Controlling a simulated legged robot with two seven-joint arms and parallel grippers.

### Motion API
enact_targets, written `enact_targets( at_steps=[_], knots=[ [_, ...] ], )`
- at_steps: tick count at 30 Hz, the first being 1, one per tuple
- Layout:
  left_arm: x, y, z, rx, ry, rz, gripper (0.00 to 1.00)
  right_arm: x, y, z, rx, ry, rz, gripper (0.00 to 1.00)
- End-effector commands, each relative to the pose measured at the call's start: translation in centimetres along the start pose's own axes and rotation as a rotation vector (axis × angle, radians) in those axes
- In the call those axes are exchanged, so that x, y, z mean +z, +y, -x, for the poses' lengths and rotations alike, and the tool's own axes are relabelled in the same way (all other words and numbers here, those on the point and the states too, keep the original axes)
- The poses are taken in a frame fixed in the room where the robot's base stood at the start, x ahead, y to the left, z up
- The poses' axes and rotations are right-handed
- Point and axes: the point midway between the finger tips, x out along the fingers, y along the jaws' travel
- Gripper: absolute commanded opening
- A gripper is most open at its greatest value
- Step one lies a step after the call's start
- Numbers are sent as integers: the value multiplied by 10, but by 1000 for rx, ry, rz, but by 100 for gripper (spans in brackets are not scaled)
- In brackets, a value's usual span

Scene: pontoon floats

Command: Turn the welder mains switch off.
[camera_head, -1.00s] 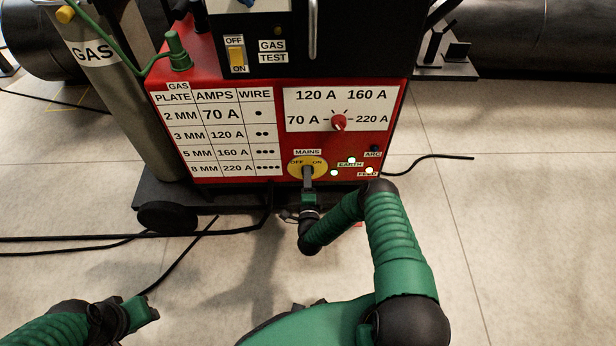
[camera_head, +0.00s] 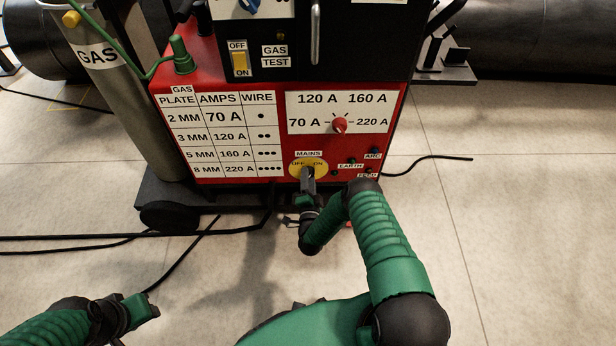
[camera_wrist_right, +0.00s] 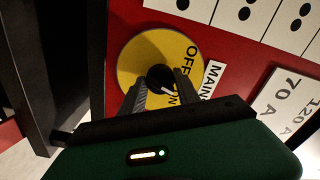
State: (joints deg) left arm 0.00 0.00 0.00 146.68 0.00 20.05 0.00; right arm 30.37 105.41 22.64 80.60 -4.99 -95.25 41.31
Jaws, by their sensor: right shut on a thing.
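The welder's mains switch is a round yellow plate (camera_head: 321,168) marked OFF and ON, low on the red front panel. The plate also shows in the right wrist view (camera_wrist_right: 137,55), with a dark knob (camera_wrist_right: 160,75) at its centre. My right gripper (camera_head: 309,182) is shut on this knob from below; its two fingers (camera_wrist_right: 162,92) straddle it in the wrist view. The fingers partly cover the knob, so its exact pointing is unclear. The EARTH and FEED lamps (camera_head: 352,161) beside the switch look dark. My left gripper (camera_head: 146,306) is at lower left, away from the welder; its jaw opening is unclear.
A red current knob (camera_head: 339,125) sits above the switch, and a gas test rocker (camera_head: 239,63) higher up. A grey gas cylinder (camera_head: 123,110) stands at left. Black cables (camera_head: 75,238) lie on the floor at left. Floor to the right is mostly clear.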

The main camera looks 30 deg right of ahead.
Motion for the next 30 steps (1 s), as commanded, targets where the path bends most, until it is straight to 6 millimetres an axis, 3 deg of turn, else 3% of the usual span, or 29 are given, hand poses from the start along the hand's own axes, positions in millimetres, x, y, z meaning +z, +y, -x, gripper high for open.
enact_targets(
  at_steps=[30],
  knots=[
    [-4,0,19,0,0,0,36,-4,0,-1,3,8,930,0]
  ],
)
